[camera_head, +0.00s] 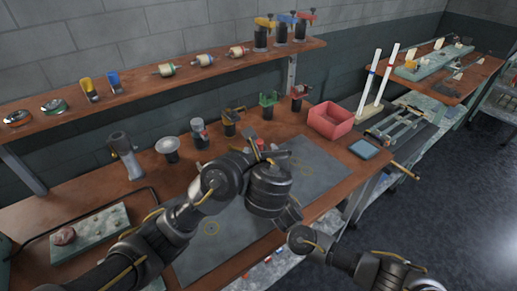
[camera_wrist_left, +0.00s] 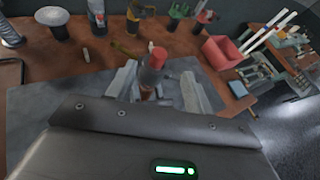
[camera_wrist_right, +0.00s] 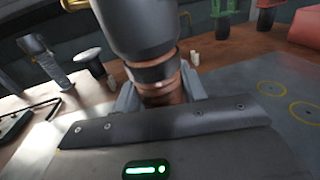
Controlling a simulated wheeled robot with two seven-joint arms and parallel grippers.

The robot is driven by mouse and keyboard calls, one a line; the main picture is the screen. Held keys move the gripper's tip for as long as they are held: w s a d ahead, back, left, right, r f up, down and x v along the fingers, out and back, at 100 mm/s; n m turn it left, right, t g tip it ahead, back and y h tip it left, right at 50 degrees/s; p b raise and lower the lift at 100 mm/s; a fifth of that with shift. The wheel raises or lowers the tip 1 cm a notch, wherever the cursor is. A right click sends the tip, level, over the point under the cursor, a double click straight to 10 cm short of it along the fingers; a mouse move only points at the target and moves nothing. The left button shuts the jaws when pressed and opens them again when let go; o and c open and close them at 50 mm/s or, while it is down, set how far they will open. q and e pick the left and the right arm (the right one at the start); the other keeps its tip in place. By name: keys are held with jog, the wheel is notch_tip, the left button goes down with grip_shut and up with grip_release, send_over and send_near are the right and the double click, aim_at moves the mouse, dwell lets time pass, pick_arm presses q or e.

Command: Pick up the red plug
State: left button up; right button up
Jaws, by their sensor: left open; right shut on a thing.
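The red plug (camera_wrist_left: 159,53) appears to be the red-topped piece between my left gripper's fingers (camera_wrist_left: 160,84) in the left wrist view. Those fingers stand apart on either side; I cannot tell whether they touch it. Its red top also shows in the head view (camera_head: 259,144), just beyond my left wrist. In the right wrist view my right gripper (camera_wrist_right: 160,94) is shut on a copper-brown piece (camera_wrist_right: 168,88). A large dark cylinder rises above that piece, and I cannot tell whether they are one thing. In the head view my left wrist hides most of the right gripper.
A grey mat with yellow rings (camera_head: 316,174) lies on the wooden bench. A red bin (camera_head: 330,121), a blue pad (camera_head: 364,149) and several clamps and holders stand behind and right. White rods (camera_head: 383,74) stand upright beyond. A green board (camera_head: 90,232) lies left.

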aim_at(259, 140)
pick_arm(q)
jog(key=shift+a+m, duration=0.15)
jog(key=shift+m, duration=0.45)
jog(key=x, duration=0.6)
jog(key=shift+w, duration=0.3)
jog(key=shift+f+x, duration=0.2)
jog(key=shift+x, duration=2.55)
jog(key=shift+s, duration=0.1)
jog(key=shift+d, duration=0.25)
jog(key=c, duration=1.1)
jog(key=shift+r, duration=0.1)
notch_tip(259, 140, up, 10)
jog(key=shift+f, duration=0.1)
